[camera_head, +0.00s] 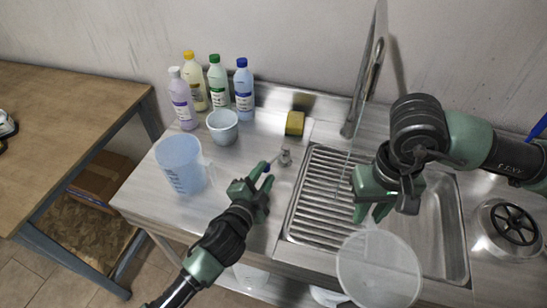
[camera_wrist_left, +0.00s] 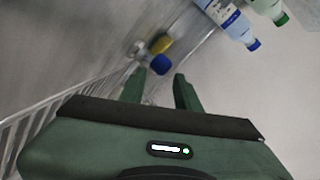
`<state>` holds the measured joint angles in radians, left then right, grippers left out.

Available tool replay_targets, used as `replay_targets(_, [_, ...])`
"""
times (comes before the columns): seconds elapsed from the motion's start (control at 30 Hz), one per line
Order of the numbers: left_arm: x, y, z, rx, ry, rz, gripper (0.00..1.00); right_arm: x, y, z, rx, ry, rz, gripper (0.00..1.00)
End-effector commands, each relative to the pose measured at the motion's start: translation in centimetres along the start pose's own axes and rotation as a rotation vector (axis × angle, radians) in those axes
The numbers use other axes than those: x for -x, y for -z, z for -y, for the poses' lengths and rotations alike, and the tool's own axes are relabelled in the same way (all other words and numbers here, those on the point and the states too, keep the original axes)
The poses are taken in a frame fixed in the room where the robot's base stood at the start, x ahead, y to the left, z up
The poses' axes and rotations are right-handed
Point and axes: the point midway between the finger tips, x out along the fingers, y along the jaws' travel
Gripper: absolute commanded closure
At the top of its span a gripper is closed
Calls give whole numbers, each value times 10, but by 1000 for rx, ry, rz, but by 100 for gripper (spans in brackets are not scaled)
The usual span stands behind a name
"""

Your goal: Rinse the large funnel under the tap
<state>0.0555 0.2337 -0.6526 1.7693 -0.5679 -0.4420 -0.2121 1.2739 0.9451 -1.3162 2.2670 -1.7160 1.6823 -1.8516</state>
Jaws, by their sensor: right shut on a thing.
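The large funnel (camera_head: 378,272), pale and translucent, hangs at the front edge of the sink (camera_head: 452,225). My right gripper (camera_head: 372,208) is shut on it at its upper end. The tall metal tap (camera_head: 359,95) stands behind the sink. A faint thin line runs down below it; I cannot tell whether it is water. A small metal fitting (camera_head: 285,158) with a blue knob (camera_head: 266,168) stands left of the drainer. My left gripper (camera_head: 263,178) is open at the knob. In the left wrist view the blue knob (camera_wrist_left: 158,64) shows just beyond the fingertips; contact is unclear.
A measuring jug (camera_head: 182,165), a pale cup (camera_head: 222,127) and several bottles (camera_head: 217,82) stand at the counter's left. A yellow sponge (camera_head: 295,123) lies at the back. A ribbed drainer (camera_head: 318,200) lies left of the basin. A round metal object (camera_head: 508,226) is at right.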

Motion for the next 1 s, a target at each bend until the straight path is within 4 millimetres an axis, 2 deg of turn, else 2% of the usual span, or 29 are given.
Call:
replay_targets(0.1, [-26, 1, 2, 0, 2, -1, 67, 3, 0, 0, -1, 0, 0, 100])
replay_targets(0.33, [-60, 0, 1, 1, 1, 0, 67, 3, 0, 0, -1, 0, 0, 100])
replay_targets(0.5, [-69, 0, 0, 1, 0, 0, 67, 4, 0, 0, 0, 0, 0, 100])
replay_targets(0.77, [-70, 0, 0, 1, 0, 0, 67, 3, 0, 0, 0, 0, 0, 100])
replay_targets(0.9, [-70, 0, 0, 1, 0, 0, 100, 3, 0, 0, 0, 0, 0, 100])
replay_targets(1.0, [-70, 0, 0, 1, -1, 1, 100, 3, 0, 0, 0, 0, 0, 100])
